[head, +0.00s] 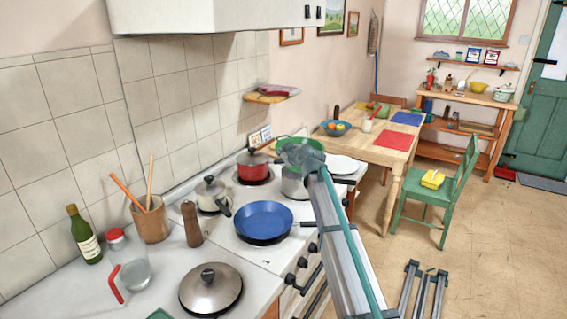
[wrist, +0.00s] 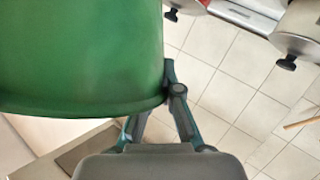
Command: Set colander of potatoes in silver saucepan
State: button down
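The green colander (head: 313,143) is at the back right of the stove in the head view, right above the silver saucepan (head: 291,187). Its green wall (wrist: 80,60) fills the upper left of the wrist view. My gripper (head: 296,154) is at the colander's near rim; in the wrist view its fingers (wrist: 152,105) meet the rim, one partly hidden behind it, and look shut on it. The saucepan is partly hidden by my gripper and arm. I cannot tell whether the colander touches it. No potatoes can be made out inside the colander.
A red pot (head: 252,174), a lidded light pot (head: 211,193) and a blue frying pan (head: 264,220) stand on the stove close by. A white plate (head: 342,165) lies to the right. The tiled wall (head: 190,85) runs behind the counter.

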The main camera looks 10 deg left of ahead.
jog(key=w+f+p, duration=0.1)
jog(key=w+f, duration=0.1)
jog(key=f, duration=0.1)
jog(key=shift+w, duration=0.35)
jog(key=f, duration=0.1)
jog(key=f+p, duration=0.1)
jog(key=f, duration=0.1)
jog(key=shift+w+f+p, duration=0.25)
jog(key=shift+f+p, duration=0.15)
jog(key=shift+f+b, duration=0.6)
jog(key=shift+b, duration=0.5)
jog(key=c, duration=1.3)
grip_release()
